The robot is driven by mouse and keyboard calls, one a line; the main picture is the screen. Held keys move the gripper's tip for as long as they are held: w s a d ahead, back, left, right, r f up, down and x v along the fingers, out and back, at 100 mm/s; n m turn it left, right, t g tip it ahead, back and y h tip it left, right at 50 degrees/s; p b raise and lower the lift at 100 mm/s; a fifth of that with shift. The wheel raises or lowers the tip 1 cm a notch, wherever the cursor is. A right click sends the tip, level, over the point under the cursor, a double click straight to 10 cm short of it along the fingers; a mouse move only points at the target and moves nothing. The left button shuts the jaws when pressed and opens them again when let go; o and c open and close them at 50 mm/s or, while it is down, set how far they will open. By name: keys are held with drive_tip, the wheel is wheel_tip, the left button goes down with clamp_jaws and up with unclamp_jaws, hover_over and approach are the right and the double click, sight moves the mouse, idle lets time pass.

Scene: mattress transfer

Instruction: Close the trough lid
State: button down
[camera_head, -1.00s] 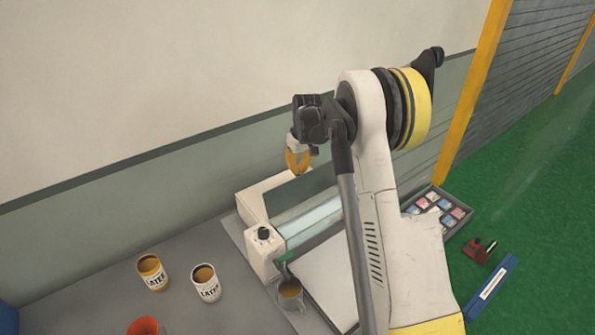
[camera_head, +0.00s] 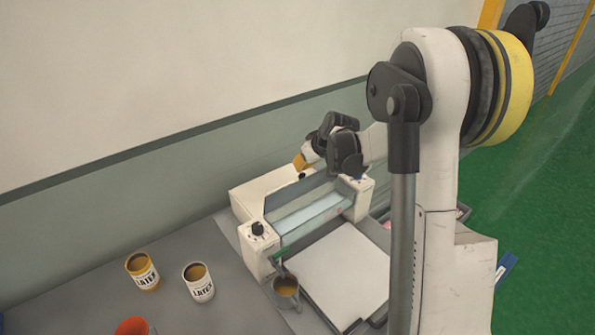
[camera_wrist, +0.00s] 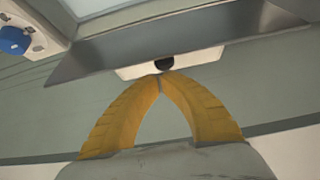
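The trough lid (camera_head: 300,196) is a grey panel tilted up along the back of the white coating machine (camera_head: 258,243), so the pale blue trough (camera_head: 308,216) is uncovered. In the wrist view the lid (camera_wrist: 200,52) is a grey strip across the top. A dark round knob (camera_wrist: 164,65) shows beside its edge. My gripper (camera_head: 299,162) is behind and above the lid. Its yellow fingers (camera_wrist: 161,77) meet at the tips and hold nothing visible. The tips appear just short of the knob; contact cannot be told.
A mug (camera_head: 286,291) stands by the machine's front left. Two latex paint cans (camera_head: 145,279) (camera_head: 202,290) and an orange container (camera_head: 132,327) stand on the grey table. A white sheet (camera_head: 347,266) lies before the trough. The wall is close behind.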

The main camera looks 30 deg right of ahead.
sight(311, 176)
drive_tip(key=shift+s+d+f+t+b, duration=0.15)
drive_tip(key=shift+s+t+b, duration=0.3)
drive_tip(key=shift+s+b, duration=0.1)
drive_tip(key=shift+s+d+f+t+b, duration=0.1)
drive_tip(key=shift+s+t+b, duration=0.35)
drive_tip(key=shift+b, duration=0.1)
drive_tip(key=s+t+b, duration=0.1)
drive_tip(key=b, duration=0.1)
drive_tip(key=s+t+b, duration=0.1)
drive_tip(key=s+t+y+b, duration=0.1)
drive_tip(key=b, duration=0.1)
drive_tip(key=shift+d+f+t+b, duration=0.3)
drive_tip(key=shift+f+t+b, duration=0.05)
drive_tip(key=shift+t, duration=0.05)
drive_tip(key=s+t+b, duration=0.2)
drive_tip(key=b, duration=0.1)
drive_tip(key=shift+s+d+f, duration=0.15)
drive_tip(key=shift+d+f, duration=0.05)
drive_tip(key=shift+f, duration=0.15)
drive_tip(key=shift+s+d+f+b, duration=0.2)
drive_tip(key=shift+s+f+b, duration=0.8)
drive_tip(key=shift+b, duration=0.3)
drive_tip(key=shift+s+d+f+b, duration=0.15)
drive_tip(key=shift+s+f+b, duration=0.85)
drive_tip(key=shift+b, duration=0.3)
